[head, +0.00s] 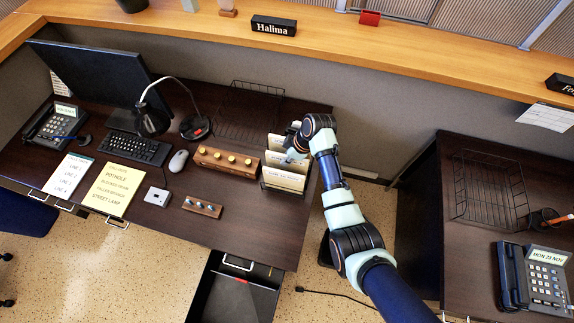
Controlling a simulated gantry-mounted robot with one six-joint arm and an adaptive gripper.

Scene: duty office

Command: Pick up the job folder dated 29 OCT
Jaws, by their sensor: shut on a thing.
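Several cream job folders (284,180) stand upright in a dark rack near the right end of the left desk. Their front labels are too small to read, so I cannot tell which is dated 29 OCT. My gripper (293,154) is at the rack, among the upper edges of the folders, and is shut on one of them. My own wrist hides part of the rack and the right side of the folders. I cannot see the fingertips clearly.
A wooden box with yellow knobs (228,162) stands just left of the rack. An empty wire tray (252,112) lies behind. An open drawer (236,292) sticks out below the desk front. A gap separates the right desk (456,235).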

